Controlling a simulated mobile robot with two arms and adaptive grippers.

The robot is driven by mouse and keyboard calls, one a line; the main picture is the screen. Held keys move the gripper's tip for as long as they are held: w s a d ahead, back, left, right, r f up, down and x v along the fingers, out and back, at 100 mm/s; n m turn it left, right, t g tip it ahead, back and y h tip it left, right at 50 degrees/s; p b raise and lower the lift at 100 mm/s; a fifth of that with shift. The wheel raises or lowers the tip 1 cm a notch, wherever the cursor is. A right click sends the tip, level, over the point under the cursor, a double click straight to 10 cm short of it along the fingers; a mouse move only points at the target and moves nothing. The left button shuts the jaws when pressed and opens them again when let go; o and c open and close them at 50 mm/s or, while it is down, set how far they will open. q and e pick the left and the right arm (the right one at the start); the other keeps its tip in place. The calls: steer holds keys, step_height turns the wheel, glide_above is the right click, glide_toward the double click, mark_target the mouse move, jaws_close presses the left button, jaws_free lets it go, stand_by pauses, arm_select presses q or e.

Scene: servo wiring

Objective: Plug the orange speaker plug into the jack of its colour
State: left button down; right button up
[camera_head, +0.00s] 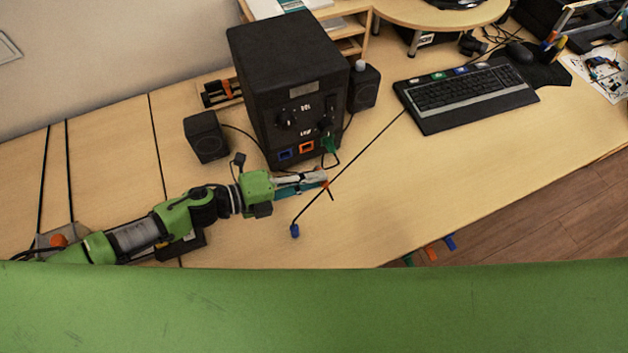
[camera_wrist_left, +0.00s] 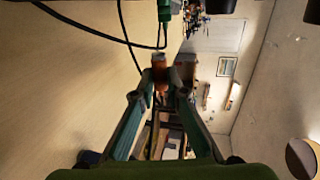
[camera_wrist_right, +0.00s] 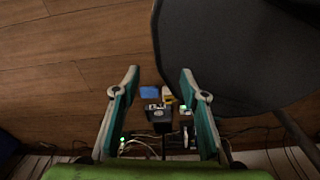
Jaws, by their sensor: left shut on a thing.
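The orange plug (camera_head: 325,185) is in the fingertips of my left gripper (camera_head: 322,181), over the desk in front of the speaker box. The left wrist view shows the orange plug (camera_wrist_left: 160,72) between the two fingertips (camera_wrist_left: 167,90), with a dark cable. The orange jack (camera_head: 306,147) is in the lower front of the black speaker box (camera_head: 290,75), between the blue jack (camera_head: 285,155) and a green plug (camera_head: 328,143). The orange plug is apart from the orange jack. My right gripper (camera_wrist_right: 160,85) is open and empty, outside the head view.
A blue plug (camera_head: 295,230) lies on the desk at a cable's end. Small speakers stand left (camera_head: 206,136) and right (camera_head: 363,86) of the box. A keyboard (camera_head: 466,95) lies to the right. A dark rounded surface (camera_wrist_right: 225,50) is near my right gripper.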

mark_target(299, 153)
arm_select(q)
steer(key=w, duration=0.1)
steer(key=w+a+b, duration=0.1)
steer(key=w, duration=0.1)
steer(key=shift+a+f, duration=0.1)
steer(key=shift+a, duration=0.05)
steer(key=shift+w+a, duration=0.35)
steer(key=shift+w, duration=0.55)
arm_select(e)
steer(key=shift+d+f, duration=0.5)
steer(key=shift+f, duration=0.15)
steer(key=shift+w+a+r, duration=0.1)
steer(key=shift+a+r, duration=0.05)
steer(key=shift+r, duration=0.1)
arm_select(q)
steer(key=shift+w+a+b, duration=0.25)
steer(key=shift+w+a, duration=0.05)
steer(key=shift+w, duration=0.4)
steer(key=shift+w+a+b, duration=0.2)
steer(key=shift+w+a, duration=0.05)
steer(key=shift+w, duration=0.4)
arm_select(e)
steer(key=shift+f, duration=0.55)
arm_select(q)
steer(key=c, duration=1.9)
jaws_free()
steer(key=shift+a, duration=0.1)
steer(key=v, duration=1.2)
